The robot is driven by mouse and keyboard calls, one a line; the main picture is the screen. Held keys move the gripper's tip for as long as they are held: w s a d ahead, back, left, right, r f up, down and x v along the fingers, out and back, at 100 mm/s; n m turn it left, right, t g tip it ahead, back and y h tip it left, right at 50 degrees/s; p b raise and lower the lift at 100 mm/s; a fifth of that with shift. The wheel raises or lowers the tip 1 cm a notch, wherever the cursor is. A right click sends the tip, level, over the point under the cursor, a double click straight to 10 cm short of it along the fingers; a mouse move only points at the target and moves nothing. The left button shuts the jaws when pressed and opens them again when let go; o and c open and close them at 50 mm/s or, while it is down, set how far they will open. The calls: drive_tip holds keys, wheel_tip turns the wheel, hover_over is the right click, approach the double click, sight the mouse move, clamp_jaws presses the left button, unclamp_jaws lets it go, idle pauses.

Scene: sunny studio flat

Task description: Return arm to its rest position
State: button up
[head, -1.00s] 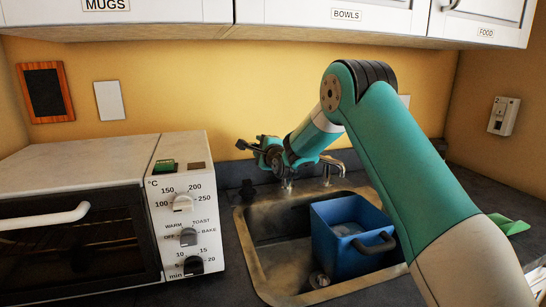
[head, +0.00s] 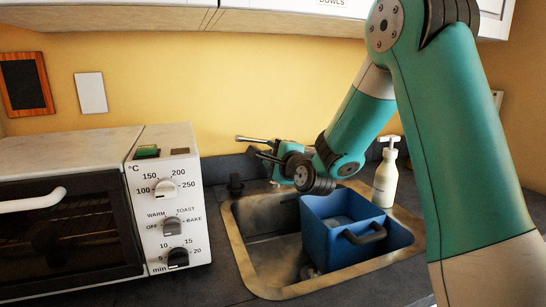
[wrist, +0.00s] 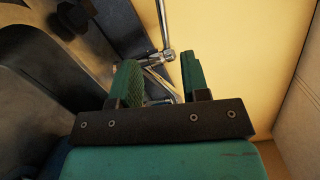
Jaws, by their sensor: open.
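My gripper (head: 252,147) is at the end of my teal and white arm, in front of the yellow back wall and above the rear edge of the sink. It points left, away from the arm's elbow. In the wrist view the two green fingers (wrist: 160,85) stand apart with nothing between them. The metal tap (wrist: 168,53) shows just beyond them in that view. My upper arm rises at the right of the head view and covers part of the counter and wall.
A blue tub (head: 335,240) with a dark handle stands in the metal sink (head: 240,245). A pump bottle (head: 386,180) stands behind the sink's right side. A toaster oven (head: 165,200) takes up the left. Wall cabinets (head: 150,18) hang low above.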

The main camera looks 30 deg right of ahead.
idle(0.4)
drive_tip(key=s+a+f+n+g, duration=0.3)
drive_tip(key=s+f+n+g, duration=0.15)
drive_tip(key=s+n, duration=0.3)
drive_tip(key=s+a+f+n+g+y, duration=0.1)
drive_tip(key=s+a+f+n+g, duration=0.15)
drive_tip(key=s+n+g, duration=0.4)
drive_tip(key=s+a+f+n+g, duration=0.3)
drive_tip(key=s+f+n+g, duration=0.1)
drive_tip(key=s+n, duration=0.4)
drive_tip(key=s+a+r+n+g+y+p, duration=0.2)
drive_tip(key=s+a+r+n+y+p, duration=0.2)
drive_tip(key=s+a+r, duration=0.8)
drive_tip(key=a+n, duration=0.2)
drive_tip(key=shift+s+n+g+p, duration=0.25)
drive_tip(key=shift+n+g+p, duration=0.1)
drive_tip(key=shift+n+g, duration=0.05)
drive_tip(key=shift+r, duration=0.1)
